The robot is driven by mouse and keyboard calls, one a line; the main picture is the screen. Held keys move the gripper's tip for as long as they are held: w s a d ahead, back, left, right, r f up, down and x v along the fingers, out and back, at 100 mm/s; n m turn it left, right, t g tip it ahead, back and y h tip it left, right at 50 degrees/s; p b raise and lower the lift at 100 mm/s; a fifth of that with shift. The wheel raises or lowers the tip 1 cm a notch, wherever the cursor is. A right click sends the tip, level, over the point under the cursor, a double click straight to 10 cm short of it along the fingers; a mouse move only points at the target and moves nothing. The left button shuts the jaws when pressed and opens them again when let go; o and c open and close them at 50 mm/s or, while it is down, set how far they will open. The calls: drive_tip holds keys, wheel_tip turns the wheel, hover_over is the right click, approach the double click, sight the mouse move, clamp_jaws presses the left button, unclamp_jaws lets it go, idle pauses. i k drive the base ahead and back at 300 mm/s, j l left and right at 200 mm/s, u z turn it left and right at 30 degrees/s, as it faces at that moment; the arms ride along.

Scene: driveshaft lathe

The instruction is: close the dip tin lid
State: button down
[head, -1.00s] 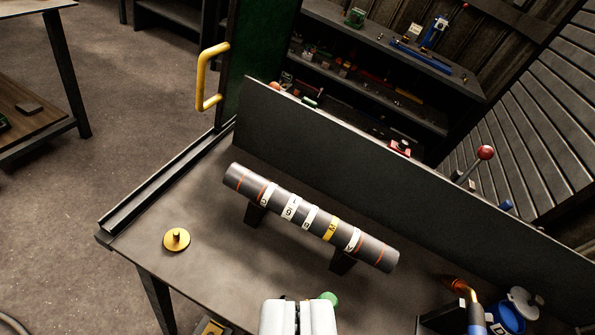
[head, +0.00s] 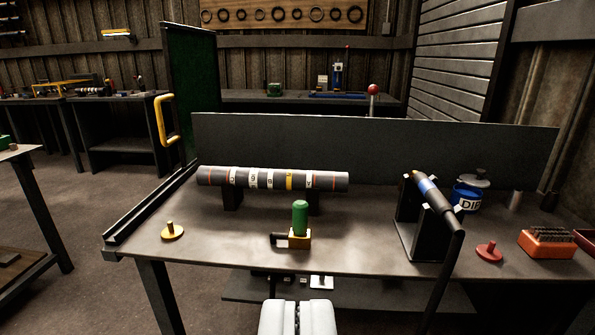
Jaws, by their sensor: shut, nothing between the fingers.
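The dip tin (head: 466,197) is a blue can with a white "DIP" label, standing at the right back of the bench. Its grey lid (head: 474,179) sits at the top and looks raised and tilted; how far open it is I cannot tell at this size. The torch in front hides part of the tin's left side. My gripper (head: 298,303) is at the bottom middle, shut and empty, in front of the bench and well to the left of the tin.
A torch on a black stand (head: 420,230) stands just left of the tin. A back panel (head: 370,150) rises behind.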

sight(475, 180)
drive_tip(key=i+l+z, duration=0.3)
drive_tip(key=z, duration=0.15)
drive_tip(key=i+l+z, duration=0.15)
drive_tip(key=i+z, duration=0.7)
drive_tip(key=k+l, duration=0.05)
